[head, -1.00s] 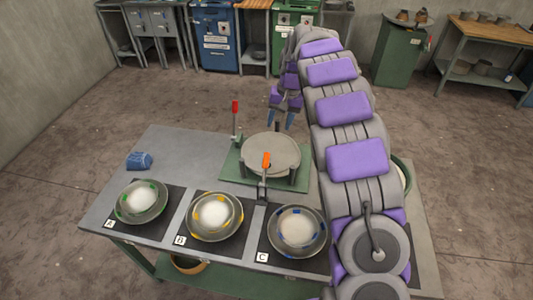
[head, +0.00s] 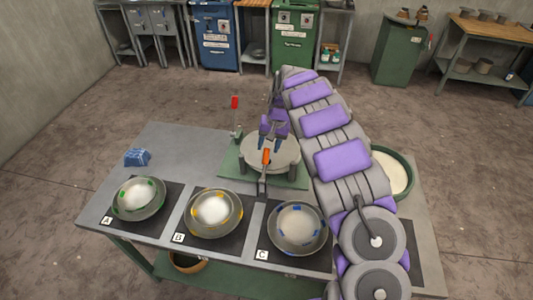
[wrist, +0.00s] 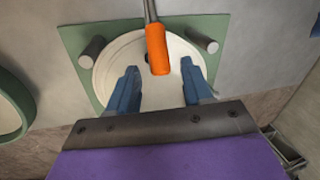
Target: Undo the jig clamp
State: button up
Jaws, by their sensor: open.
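The jig is a green base plate (head: 232,168) with a round pale disc (head: 286,156) on it, on the grey table. A clamp lever with an orange handle (head: 266,157) stands at its near edge; the handle also shows in the wrist view (wrist: 157,48). A second lever with a red handle (head: 235,102) stands upright at the far left of the plate. My gripper (head: 273,143) is open above the disc, just beyond the orange handle. In the wrist view the orange handle appears between the blue fingertips (wrist: 159,70), with gaps on both sides.
A crumpled blue cloth (head: 137,157) lies at left. A green-rimmed round tub (head: 407,178) is right of my arm. Short posts (wrist: 92,48) stand around the disc.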

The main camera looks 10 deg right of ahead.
aim_at(267, 151)
jog(key=shift+b+x, duration=0.3)
jog(key=shift+x, duration=1.5)
jog(key=shift+c, duration=0.3)
grip_shut()
